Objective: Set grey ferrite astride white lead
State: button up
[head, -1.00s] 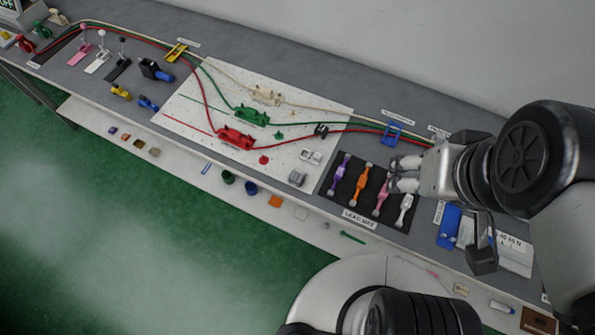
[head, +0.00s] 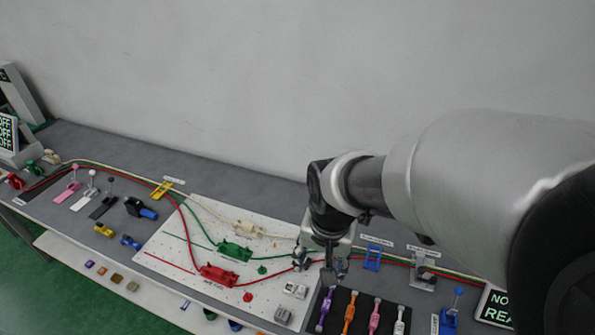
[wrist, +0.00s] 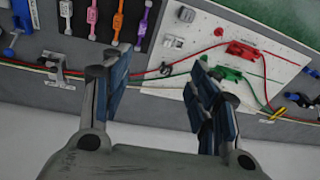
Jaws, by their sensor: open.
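A grey block (head: 282,315), which looks like the grey ferrite, sits at the board's front right corner; a paler grey-white piece (head: 295,290) lies just behind it. A cream-white cable (head: 205,212) runs across the back of the board through a cream holder (head: 247,229). A white strap-like piece (head: 399,321) lies rightmost on the black mat; I cannot tell which is the white lead. My gripper (head: 334,268) is open and empty, pointing down near the board's right edge. In the wrist view the jaws (wrist: 157,68) are wide apart, with the paler piece (wrist: 172,42) beyond them.
Red (head: 218,276) and green (head: 235,250) holders carry cables across the white board (head: 180,245). Purple, orange and pink straps lie on the mat. A blue stand (head: 373,258) and a grey clamp (head: 423,272) stand right of my gripper.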

jog(key=m+g+p, duration=0.1)
jog(key=g+p, duration=0.1)
send_over(282, 313)
notch_tip(282, 313, down, 12)
jog(key=shift+h, duration=0.3)
jog(key=f+b, duration=0.1)
jog(key=f, duration=0.2)
jog(key=f+b, duration=0.1)
jog(key=f, duration=0.3)
jog(key=f+b, duration=0.1)
jog(key=f, duration=0.3)
jog(key=shift+s+f, duration=0.25)
jog(key=shift+w+f+b, duration=0.15)
jog(key=shift+f+b, duration=0.4)
jog(key=shift+f, duration=1.05)
jog(key=shift+w+f+b, duration=0.1)
jog(key=shift+f+b, duration=0.45)
jog(key=shift+f, duration=1)
jog(key=shift+r, duration=0.1)
jog(key=shift+c, duration=0.5)
jog(key=c, duration=1)
